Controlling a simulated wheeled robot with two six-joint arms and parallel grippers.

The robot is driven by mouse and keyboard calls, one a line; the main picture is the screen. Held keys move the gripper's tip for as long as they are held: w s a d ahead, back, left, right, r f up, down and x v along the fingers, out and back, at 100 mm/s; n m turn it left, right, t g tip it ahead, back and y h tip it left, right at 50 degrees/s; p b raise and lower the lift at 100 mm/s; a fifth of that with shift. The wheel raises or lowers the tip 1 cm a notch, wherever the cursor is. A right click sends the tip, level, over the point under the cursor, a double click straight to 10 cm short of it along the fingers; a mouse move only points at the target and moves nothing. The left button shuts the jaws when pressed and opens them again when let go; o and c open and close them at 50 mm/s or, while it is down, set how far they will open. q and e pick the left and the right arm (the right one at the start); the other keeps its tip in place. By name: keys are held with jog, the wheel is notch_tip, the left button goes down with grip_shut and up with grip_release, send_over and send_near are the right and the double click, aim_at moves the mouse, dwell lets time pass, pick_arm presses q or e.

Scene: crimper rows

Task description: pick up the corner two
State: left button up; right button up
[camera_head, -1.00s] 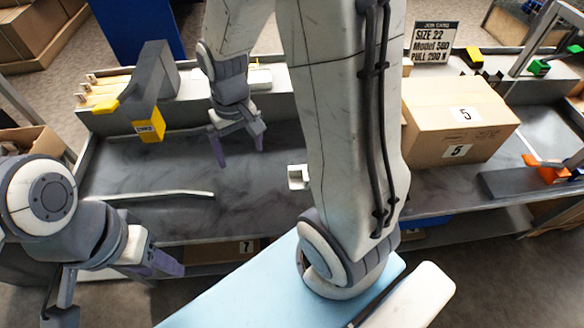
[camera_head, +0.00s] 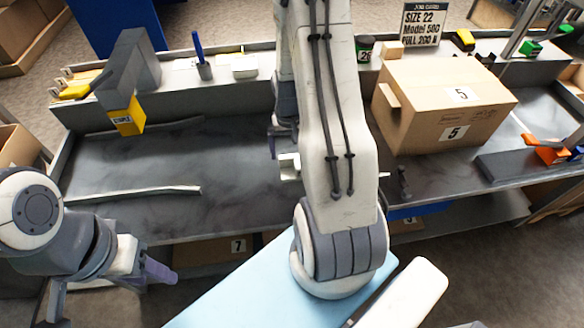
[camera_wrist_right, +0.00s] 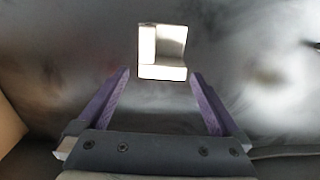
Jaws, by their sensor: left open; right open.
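A small white L-shaped corner piece (camera_head: 290,166) lies on the dark worktop in the head view, partly hidden behind my right arm. In the right wrist view the corner piece (camera_wrist_right: 162,52) lies just beyond and between the purple fingertips. My right gripper (camera_wrist_right: 160,82) is open and empty, pointing at the piece, apart from it. In the head view the right gripper (camera_head: 272,145) is mostly hidden by its arm, with one purple finger showing. My left gripper (camera_head: 158,271) is open and empty at the lower left, in front of the worktop's near edge.
A cardboard box (camera_head: 430,108) marked 5 stands right of my right arm. A grey arm with a yellow block (camera_head: 127,117) stands at the left. A long pale strip (camera_head: 150,193) lies near the front edge. A sign (camera_head: 424,24) reads size 22.

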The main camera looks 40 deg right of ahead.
aim_at(289, 156)
jog(key=f, duration=0.4)
jog(key=shift+s+a, duration=0.15)
jog(key=shift+a, duration=0.05)
jog(key=c, duration=1.2)
jog(key=shift+c, duration=0.2)
